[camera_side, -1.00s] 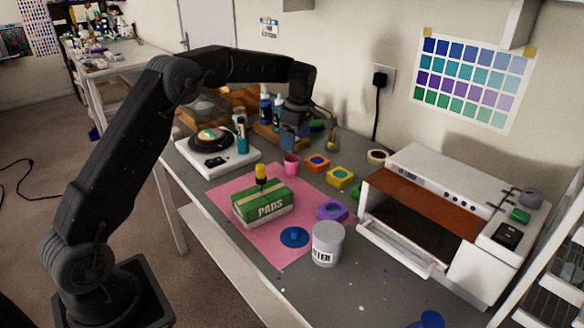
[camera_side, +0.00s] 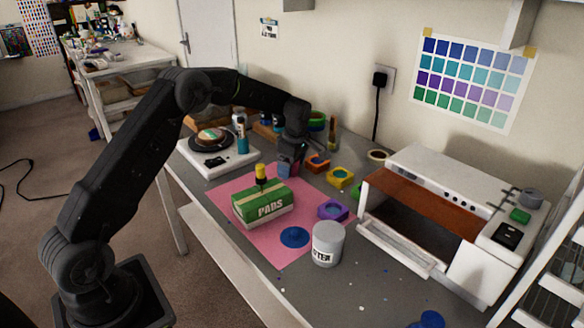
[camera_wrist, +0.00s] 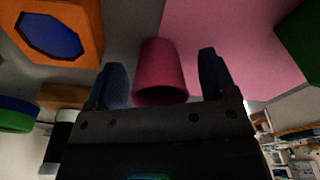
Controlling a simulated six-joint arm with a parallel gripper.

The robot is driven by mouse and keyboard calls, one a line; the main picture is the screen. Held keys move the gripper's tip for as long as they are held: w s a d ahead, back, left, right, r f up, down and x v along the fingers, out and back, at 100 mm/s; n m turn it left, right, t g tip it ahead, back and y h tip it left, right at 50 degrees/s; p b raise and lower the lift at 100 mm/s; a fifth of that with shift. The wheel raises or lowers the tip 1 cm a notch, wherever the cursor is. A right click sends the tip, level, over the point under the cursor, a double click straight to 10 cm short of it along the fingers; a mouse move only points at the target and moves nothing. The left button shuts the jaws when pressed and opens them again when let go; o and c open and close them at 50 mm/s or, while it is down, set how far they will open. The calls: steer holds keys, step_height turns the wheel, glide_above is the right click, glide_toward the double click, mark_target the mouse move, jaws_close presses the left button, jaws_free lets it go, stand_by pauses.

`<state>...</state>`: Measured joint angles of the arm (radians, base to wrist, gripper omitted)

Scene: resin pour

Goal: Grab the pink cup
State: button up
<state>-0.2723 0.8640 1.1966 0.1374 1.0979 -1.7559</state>
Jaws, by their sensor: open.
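The pink cup (camera_wrist: 160,72) is in the wrist view, between the two blue fingertips of my open gripper (camera_wrist: 162,80). Grey gaps show on both sides of it, so the fingers look apart from the cup. In the side view my gripper (camera_side: 290,168) is low at the far edge of the pink mat (camera_side: 236,204). There it hides most or all of the cup.
An orange mould (camera_side: 317,163) stands close to the right of my gripper, with a yellow mould (camera_side: 340,177) beyond. The green PADS box (camera_side: 262,207) with a yellow-topped bottle (camera_side: 260,172) is nearer the camera. A white scale-like device (camera_side: 218,157) is left.

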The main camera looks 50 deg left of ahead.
steer(key=c, duration=1)
steer(key=shift+r, duration=0.1)
